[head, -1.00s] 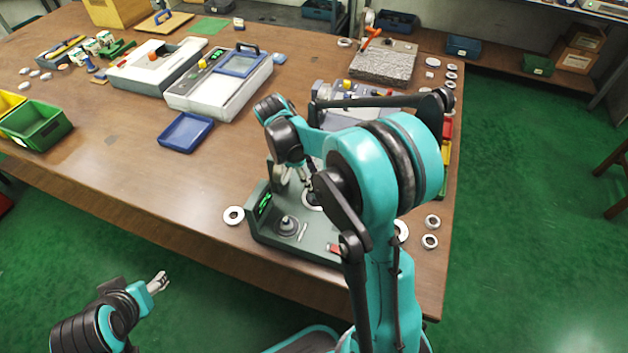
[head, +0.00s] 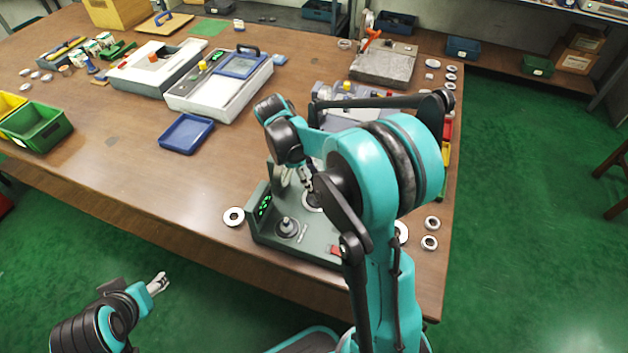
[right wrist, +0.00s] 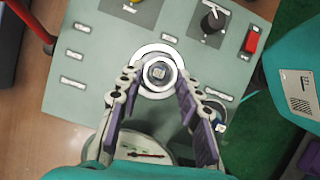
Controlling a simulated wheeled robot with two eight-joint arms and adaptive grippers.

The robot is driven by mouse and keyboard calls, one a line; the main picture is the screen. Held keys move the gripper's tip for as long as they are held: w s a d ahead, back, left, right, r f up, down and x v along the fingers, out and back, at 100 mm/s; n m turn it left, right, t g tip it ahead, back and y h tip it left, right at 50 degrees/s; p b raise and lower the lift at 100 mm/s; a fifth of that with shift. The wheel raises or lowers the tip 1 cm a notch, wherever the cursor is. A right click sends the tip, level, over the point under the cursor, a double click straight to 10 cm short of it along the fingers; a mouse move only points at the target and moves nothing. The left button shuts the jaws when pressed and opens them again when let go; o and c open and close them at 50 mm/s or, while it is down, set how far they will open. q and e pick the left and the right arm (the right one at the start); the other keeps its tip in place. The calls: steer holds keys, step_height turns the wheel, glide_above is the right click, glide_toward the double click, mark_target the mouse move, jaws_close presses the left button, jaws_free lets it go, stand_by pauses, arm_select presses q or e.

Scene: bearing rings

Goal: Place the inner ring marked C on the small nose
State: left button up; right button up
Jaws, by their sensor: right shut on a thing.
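In the right wrist view, a ring (right wrist: 158,51) with a pale rim surrounds a small grey metal nose (right wrist: 158,73) on the green-grey fixture (right wrist: 80,25). My right gripper (right wrist: 158,77) has its fingertips at opposite sides of the ring and is shut on it. I cannot read a letter on it, nor tell whether it is fully seated. In the head view, my right gripper (head: 297,177) is over the fixture (head: 318,240), largely hidden by my arm. A dark stepped post (head: 288,227) stands near the fixture's front left. My left gripper (head: 158,283) is off the table at lower left; its jaw state is unclear.
A loose ring (head: 234,216) lies left of the fixture; others (head: 432,222) lie to its right. A blue tray (head: 186,133) is behind, left. The wrist view shows a red switch (right wrist: 252,40) and a dark knob (right wrist: 213,20) on the fixture.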

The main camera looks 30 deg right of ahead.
steer(key=shift+f, duration=0.2)
steer(key=shift+f+b, duration=0.6)
steer(key=shift+f, duration=0.05)
steer(key=shift+r, duration=0.15)
steer(key=shift+r, duration=0.1)
steer(key=shift+r+p, duration=0.65)
steer(key=shift+p, duration=0.05)
steer(key=shift+f, duration=0.2)
steer(key=shift+f+b, duration=0.6)
steer(key=shift+f, duration=0.05)
steer(key=o, duration=1.2)
